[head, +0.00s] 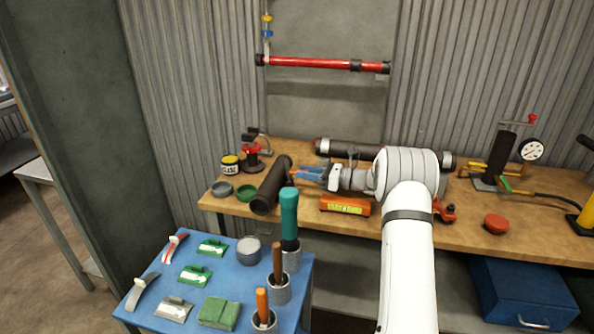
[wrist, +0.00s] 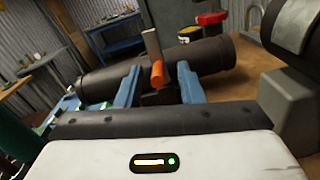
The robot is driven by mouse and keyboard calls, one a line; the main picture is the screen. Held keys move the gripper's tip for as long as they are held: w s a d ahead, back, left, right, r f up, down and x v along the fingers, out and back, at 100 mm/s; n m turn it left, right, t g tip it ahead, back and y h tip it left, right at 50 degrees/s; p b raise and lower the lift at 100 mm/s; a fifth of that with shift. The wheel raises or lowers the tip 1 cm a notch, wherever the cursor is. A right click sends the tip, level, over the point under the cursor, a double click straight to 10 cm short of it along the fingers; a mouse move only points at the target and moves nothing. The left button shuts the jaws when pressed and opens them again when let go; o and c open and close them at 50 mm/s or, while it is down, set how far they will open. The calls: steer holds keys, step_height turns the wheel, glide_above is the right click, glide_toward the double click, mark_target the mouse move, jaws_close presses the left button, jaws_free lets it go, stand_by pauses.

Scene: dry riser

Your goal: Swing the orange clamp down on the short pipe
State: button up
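The short pipe (head: 271,186) is dark and lies on the bench, left of my gripper (head: 303,175). In the wrist view the pipe (wrist: 205,55) runs across behind my blue fingers. The orange clamp (wrist: 157,75) shows between the fingers, with a grey upright piece above it, in front of the pipe. My gripper (wrist: 157,86) is open, with gaps on both sides of the orange part. I cannot tell whether the clamp touches the pipe.
A long dark pipe (head: 335,149) lies at the back of the bench (head: 470,215). An orange box with a lit display (head: 345,206) sits at the front edge. A blue tool table (head: 150,290) stands front left.

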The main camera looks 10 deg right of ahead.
steer(key=shift+x, duration=1.3)
steer(key=shift+s, duration=0.1)
jaws_close()
steer(key=shift+r, duration=0.1)
